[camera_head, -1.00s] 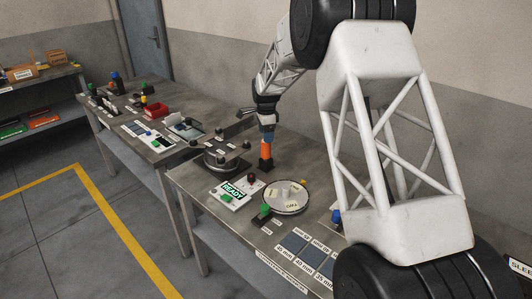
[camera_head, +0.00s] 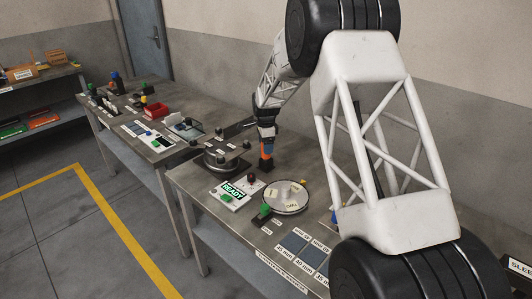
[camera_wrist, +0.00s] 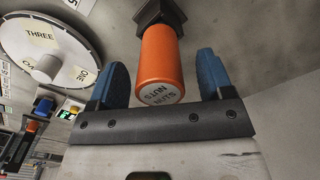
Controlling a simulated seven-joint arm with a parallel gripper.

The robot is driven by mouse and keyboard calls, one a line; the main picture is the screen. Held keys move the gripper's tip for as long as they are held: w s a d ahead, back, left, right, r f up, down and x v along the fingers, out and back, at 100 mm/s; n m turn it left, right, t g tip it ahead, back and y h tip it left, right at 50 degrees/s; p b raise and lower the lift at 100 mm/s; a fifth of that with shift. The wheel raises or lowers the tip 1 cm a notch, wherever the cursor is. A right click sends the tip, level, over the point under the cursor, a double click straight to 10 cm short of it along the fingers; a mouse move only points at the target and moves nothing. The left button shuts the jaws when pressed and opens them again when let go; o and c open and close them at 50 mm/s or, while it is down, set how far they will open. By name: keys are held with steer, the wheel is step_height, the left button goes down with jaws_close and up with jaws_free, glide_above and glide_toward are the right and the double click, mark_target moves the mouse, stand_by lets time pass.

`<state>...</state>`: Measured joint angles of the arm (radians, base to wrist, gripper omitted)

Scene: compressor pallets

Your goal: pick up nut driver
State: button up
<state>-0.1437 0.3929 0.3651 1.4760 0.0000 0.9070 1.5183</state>
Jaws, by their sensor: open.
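The nut driver (camera_wrist: 160,60) has an orange cylindrical handle with a pale end cap marked "NUTS". It stands upright in a dark holder (camera_wrist: 158,13) on the bench, and the holder also shows in the head view (camera_head: 266,165). My gripper (camera_wrist: 161,78) is open, with one blue fingertip on each side of the handle. Gaps show between both fingers and the handle in the wrist view. In the head view my gripper (camera_head: 267,138) is down over the handle and partly covers it. The driver's lower end is hidden in the holder.
A round white dial with numbered labels (camera_head: 285,197) lies in front of the holder. A "READY" panel (camera_head: 233,194) and a dark round fixture with knobs (camera_head: 226,156) stand to the left. The wall is close behind.

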steer(key=shift+f, duration=0.8)
steer(key=c, duration=1.2)
steer(key=shift+r, duration=0.15)
steer(key=shift+r, duration=4.9)
steer(key=shift+d, duration=0.1)
